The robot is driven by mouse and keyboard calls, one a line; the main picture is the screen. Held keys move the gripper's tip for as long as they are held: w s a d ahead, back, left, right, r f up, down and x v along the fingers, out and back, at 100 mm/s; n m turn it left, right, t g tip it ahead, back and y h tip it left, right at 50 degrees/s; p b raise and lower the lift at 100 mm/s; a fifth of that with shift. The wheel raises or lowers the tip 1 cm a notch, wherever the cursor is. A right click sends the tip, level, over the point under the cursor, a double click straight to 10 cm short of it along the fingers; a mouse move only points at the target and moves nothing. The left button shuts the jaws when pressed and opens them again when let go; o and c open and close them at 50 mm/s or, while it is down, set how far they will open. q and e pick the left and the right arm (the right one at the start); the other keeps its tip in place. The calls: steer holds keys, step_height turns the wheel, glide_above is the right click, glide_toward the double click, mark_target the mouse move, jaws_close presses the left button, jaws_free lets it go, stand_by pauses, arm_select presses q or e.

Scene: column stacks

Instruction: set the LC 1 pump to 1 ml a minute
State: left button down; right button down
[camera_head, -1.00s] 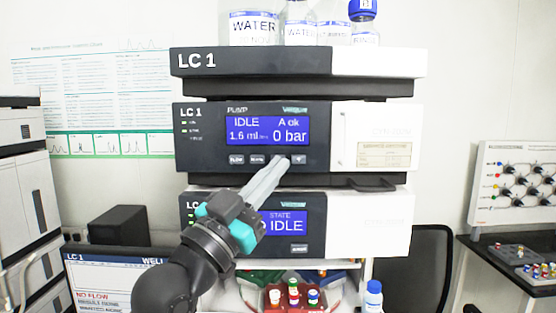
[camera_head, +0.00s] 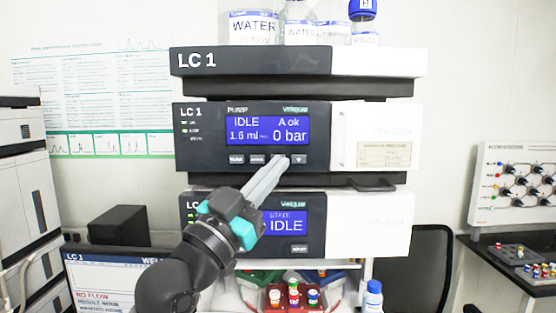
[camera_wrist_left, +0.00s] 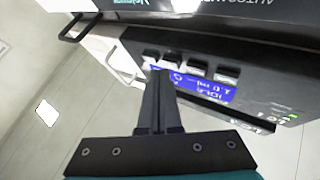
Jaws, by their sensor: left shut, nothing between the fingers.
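The LC 1 pump (camera_head: 204,146) is the dark-fronted unit in the middle of the stack. Its blue display (camera_head: 267,129) reads IDLE, A ok, 1.6 ml/min and 0 bar. A row of small buttons sits under the display, with the flow button (camera_head: 236,159) at the left and an arrow button (camera_head: 299,159) at the right. My left gripper (camera_head: 281,160) is shut and empty, its tips over the third button, partly hiding it. In the left wrist view, upside down, the tips (camera_wrist_left: 160,72) are close to the button row (camera_wrist_left: 198,67); contact cannot be told. My right gripper is not in view.
Below the pump is another unit with a STATE IDLE display (camera_head: 286,222). A handle (camera_head: 372,185) sticks out at the right between them. Water bottles (camera_head: 255,27) stand on top. A monitor (camera_head: 110,264) is at lower left, and a tray with capped vials (camera_head: 293,297) is below.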

arm_select(q)
steer(key=shift+w, duration=0.45)
stand_by(0.7)
steer(key=shift+s, duration=0.15)
steer(key=shift+s+p, duration=0.3)
steer(key=shift+s, duration=0.4)
steer(key=s+p, duration=0.2)
steer(key=s, duration=0.3)
stand_by(0.3)
stand_by(2.5)
